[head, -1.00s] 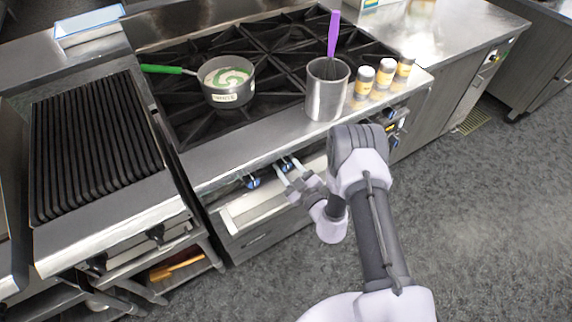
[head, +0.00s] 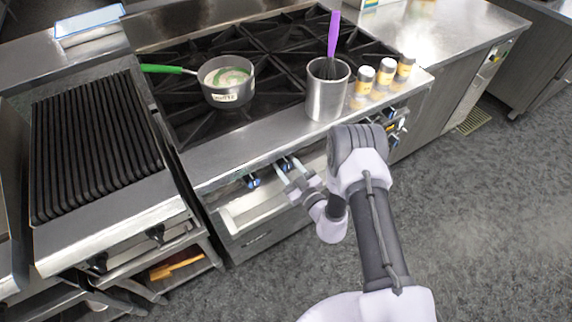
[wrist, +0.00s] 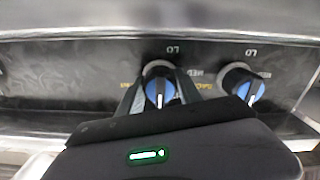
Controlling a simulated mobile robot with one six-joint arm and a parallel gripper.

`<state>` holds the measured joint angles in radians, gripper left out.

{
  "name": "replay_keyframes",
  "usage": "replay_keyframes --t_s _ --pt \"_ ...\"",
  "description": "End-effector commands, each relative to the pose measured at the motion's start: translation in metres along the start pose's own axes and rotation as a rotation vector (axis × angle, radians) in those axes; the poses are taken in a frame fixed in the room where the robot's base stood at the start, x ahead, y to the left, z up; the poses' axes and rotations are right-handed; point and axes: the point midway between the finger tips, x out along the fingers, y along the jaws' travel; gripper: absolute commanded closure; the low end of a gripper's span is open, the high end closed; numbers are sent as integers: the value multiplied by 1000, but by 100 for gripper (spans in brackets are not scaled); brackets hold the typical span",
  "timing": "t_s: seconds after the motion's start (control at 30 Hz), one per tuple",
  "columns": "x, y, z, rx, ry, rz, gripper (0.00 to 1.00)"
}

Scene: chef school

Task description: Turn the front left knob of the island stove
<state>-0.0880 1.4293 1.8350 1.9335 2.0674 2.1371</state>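The stove's front panel has two blue-and-black knobs close together on its left part. The leftmost knob (head: 252,182) stands clear of my gripper; it appears to be the right-hand knob (wrist: 243,86) in the wrist view, where the lettering is upside down. My gripper (head: 288,168) is at the knob beside it (head: 285,163). In the wrist view my gripper's fingers (wrist: 163,88) stand on either side of that knob (wrist: 158,92), apart and looking open. Its white pointer line is roughly vertical. Whether a finger touches it is unclear.
On the stove top stand a pot with a green handle (head: 229,92), a steel canister (head: 326,100) with a purple-handled whisk, and several spice jars (head: 362,84). A grill (head: 95,140) is at left. More knobs show partly at right behind my arm. The floor (head: 490,220) is clear.

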Motion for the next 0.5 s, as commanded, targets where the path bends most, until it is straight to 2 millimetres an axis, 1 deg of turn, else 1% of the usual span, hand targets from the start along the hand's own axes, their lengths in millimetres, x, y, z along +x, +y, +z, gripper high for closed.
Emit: replay_keyframes --t_s 0.03,0.07,0.1,0.4,0.5 --pt "0 0 0 2 -1 -1 51" --pt "0 0 0 2 -1 -1 45" --pt "0 0 0 1 -1 -1 37" --pt "-1 0 0 0 0 0 37" --pt "-8 0 0 1 -2 0 37"
